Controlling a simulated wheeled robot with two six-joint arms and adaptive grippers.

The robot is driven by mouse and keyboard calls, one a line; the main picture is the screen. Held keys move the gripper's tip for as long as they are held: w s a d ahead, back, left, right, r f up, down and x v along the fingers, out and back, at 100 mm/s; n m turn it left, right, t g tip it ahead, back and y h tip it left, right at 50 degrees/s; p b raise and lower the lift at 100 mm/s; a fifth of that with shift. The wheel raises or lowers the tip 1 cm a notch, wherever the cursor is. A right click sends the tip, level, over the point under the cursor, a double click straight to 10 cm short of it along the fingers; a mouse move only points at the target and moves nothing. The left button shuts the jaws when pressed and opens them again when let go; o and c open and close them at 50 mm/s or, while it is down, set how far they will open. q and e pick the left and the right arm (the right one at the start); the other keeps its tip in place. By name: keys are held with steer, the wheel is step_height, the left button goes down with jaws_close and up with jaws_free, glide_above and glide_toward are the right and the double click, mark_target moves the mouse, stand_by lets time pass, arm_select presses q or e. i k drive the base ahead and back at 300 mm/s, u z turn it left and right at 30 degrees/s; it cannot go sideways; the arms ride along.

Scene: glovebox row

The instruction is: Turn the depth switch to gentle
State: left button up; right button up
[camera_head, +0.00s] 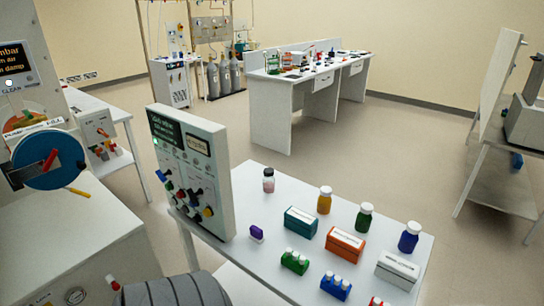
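An upright grey control panel (210,165) stands at the left end of a white table. Its face carries a dark display with green text (165,131), a small pale label or gauge (197,144), small round dials and a cluster of coloured knobs and levers (188,197). The lettering is too small to read, so I cannot tell which control is the depth switch or how it is set. Neither of my grippers shows in the head view.
The white table (250,185) holds bottles, a teal box (300,221), an orange box (345,243), a white box (397,270) and small vial racks. A blue disc with a red handle (48,162) is at left. Open floor (400,150) lies behind the table.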

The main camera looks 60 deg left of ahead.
mark_target(189, 192)
steer(key=z, duration=1.6)
steer(key=k, duration=1.55)
steer(key=u, duration=1.7)
